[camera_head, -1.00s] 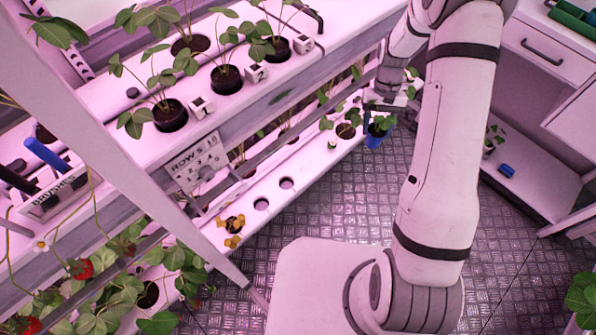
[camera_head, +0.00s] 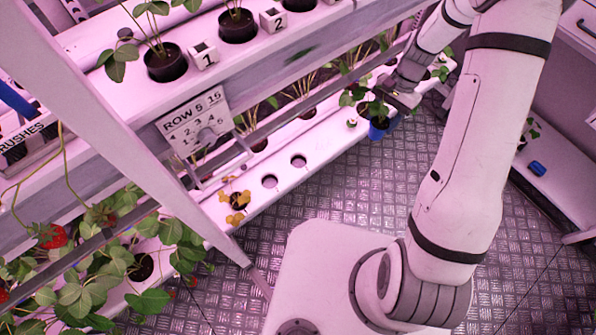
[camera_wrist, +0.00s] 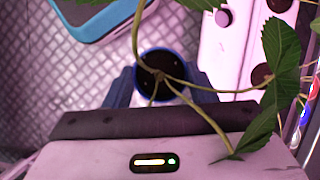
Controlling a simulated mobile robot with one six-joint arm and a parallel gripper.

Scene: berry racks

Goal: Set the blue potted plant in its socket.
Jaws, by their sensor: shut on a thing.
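The blue potted plant (camera_head: 379,130) hangs in my gripper (camera_head: 392,103), just right of the lower white planting rail. In the wrist view the blue pot (camera_wrist: 162,52) sits between the two fingers (camera_wrist: 162,90), with dark soil inside and green stems bending over the gripper toward the right. My gripper is shut on the pot, which is above the floor and apart from the rail. The lower rail (camera_head: 325,146) has two empty round sockets, one at left (camera_head: 269,181) and one farther right (camera_head: 298,161). Which socket belongs to the blue pot is not readable.
A wilted yellow plant (camera_head: 238,199) stands in the lower rail. The upper rail (camera_head: 215,78) holds several potted plants and numbered cubes, with a row sign (camera_head: 196,118) below. A slanted rack post (camera_head: 130,125) stands at left. The patterned metal floor (camera_head: 330,205) is open.

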